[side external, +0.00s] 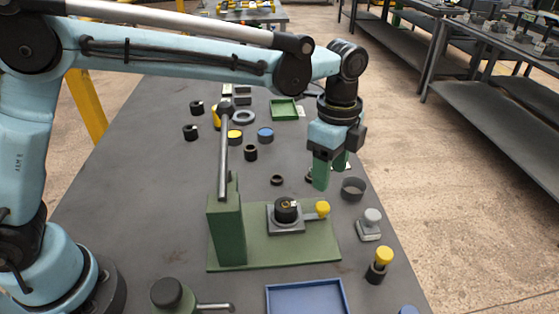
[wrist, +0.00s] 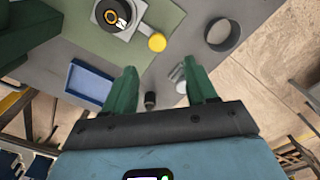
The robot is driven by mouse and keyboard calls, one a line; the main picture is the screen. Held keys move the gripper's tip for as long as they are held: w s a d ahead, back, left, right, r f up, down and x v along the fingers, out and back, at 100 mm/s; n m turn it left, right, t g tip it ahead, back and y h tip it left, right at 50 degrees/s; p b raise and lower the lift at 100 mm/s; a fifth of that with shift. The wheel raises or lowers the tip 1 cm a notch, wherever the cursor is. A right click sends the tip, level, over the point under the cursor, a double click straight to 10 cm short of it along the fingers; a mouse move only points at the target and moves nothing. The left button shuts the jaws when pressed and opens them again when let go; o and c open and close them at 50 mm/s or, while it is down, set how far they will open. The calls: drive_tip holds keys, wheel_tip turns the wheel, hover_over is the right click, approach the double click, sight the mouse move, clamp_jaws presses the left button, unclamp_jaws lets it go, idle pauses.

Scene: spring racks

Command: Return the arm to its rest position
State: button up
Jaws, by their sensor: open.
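My gripper (side external: 331,176) hangs in the air over the right side of the dark table, past the green base plate (side external: 235,262). Its two green fingers are apart with nothing between them; they also show in the wrist view (wrist: 160,72). My arm is stretched out over the table. On the plate, a black round part (side external: 287,210) sits in a square grey holder (side external: 286,227), with a yellow knob (side external: 323,208) beside it. It also shows in the wrist view (wrist: 110,14). No rest position is marked in view.
A green post (side external: 227,232) with an upright lever (side external: 223,150) stands on the plate. A grey ring (side external: 354,188), a grey-knobbed part (side external: 370,222) and a yellow-topped black part (side external: 379,264) stand to the right. A blue tray (side external: 307,285) is in front; several small parts lie behind.

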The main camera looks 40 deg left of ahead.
sight(322, 206)
wheel_tip(322, 206, down, 8)
drive_tip(key=shift+f, duration=0.2)
drive_tip(key=shift+s+a, duration=0.2)
